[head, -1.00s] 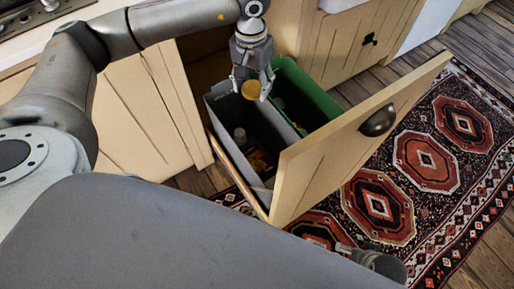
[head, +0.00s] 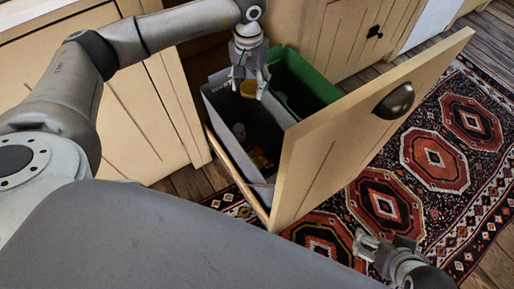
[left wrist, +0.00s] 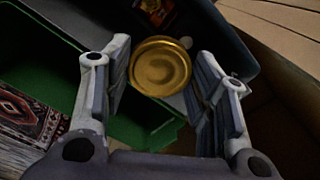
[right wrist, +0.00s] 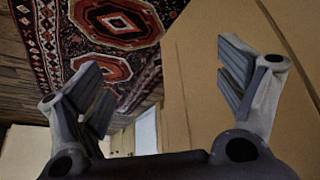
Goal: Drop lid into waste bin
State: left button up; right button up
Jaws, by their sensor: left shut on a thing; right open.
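A round gold lid (head: 249,89) is held between the fingers of my left gripper (head: 249,82). In the left wrist view the lid (left wrist: 160,67) shows face-on between the fingers. It is over the opening of the grey waste bin (head: 219,111), near the side next to the green bin (head: 315,84). Both bins stand in a pulled-out cabinet drawer. My right gripper (head: 366,244) is open and empty, low over the rug in front of the drawer. In the right wrist view its fingers (right wrist: 160,75) are wide apart.
The drawer's wooden front (head: 335,150) stands between the bins and my right gripper. The grey bin holds a bottle and other waste. A patterned rug (head: 440,150) covers the floor. Beige cabinets (head: 120,100) flank the drawer.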

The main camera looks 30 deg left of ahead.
pick_arm(q)
notch_tip(320, 180, down, 4)
jog(key=shift+r+b, duration=0.15)
jog(key=shift+b, duration=0.75)
pick_arm(e)
jog(key=w+a+r+t+y, duration=0.1)
jog(key=w+a+r+t, duration=0.2)
jog(key=w+r+t, duration=0.3)
jog(key=shift+w+a+y, duration=0.2)
jog(key=shift+w+y, duration=0.1)
jog(key=shift+w, duration=1.5)
pick_arm(q)
jog(key=o, duration=0.7)
notch_tip(320, 180, up, 12)
jog(key=shift+f, duration=0.1)
pick_arm(e)
jog(key=shift+s, duration=0.1)
